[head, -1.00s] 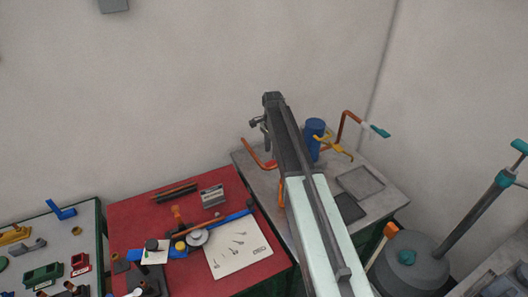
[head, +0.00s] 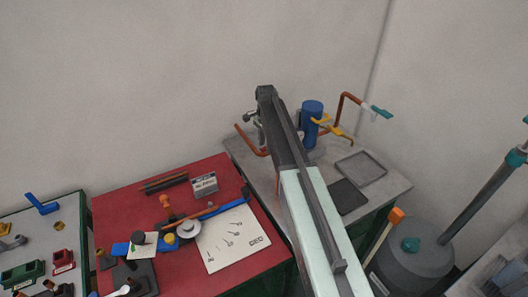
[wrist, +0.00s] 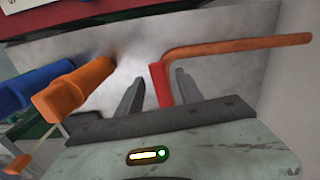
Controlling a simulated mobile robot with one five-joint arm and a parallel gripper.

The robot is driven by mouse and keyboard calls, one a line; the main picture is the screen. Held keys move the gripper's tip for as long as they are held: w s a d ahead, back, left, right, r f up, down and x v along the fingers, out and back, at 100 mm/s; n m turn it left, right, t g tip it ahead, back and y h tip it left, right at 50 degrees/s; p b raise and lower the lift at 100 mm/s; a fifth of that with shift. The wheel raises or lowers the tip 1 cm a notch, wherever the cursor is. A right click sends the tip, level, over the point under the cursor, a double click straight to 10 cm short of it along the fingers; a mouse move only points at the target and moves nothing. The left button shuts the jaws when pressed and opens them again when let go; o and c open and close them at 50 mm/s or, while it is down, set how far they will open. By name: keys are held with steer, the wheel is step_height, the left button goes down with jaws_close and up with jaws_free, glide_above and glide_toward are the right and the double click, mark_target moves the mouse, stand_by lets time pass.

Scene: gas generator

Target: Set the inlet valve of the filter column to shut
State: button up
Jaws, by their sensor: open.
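The filter column looks to be the blue cylinder (head: 312,115), upright on the grey bench (head: 235,152). Yellow fittings (head: 338,133) sit at its right side. Another orange pipe (head: 245,140) stands left of my arm; I cannot tell which part is the inlet valve.
An orange cylinder (wrist: 75,88) and a blue part (wrist: 28,86) lie left of the fingers in the wrist view. A red bench (head: 125,200) with tools and paper is at left. A grey tank (head: 415,262) stands at right. My arm hides part of the grey bench.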

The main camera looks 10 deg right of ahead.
jaws_close()
stand_by(0.5)
steer(key=shift+s+a, duration=0.1)
steer(key=shift+s, duration=0.05)
stand_by(0.9)
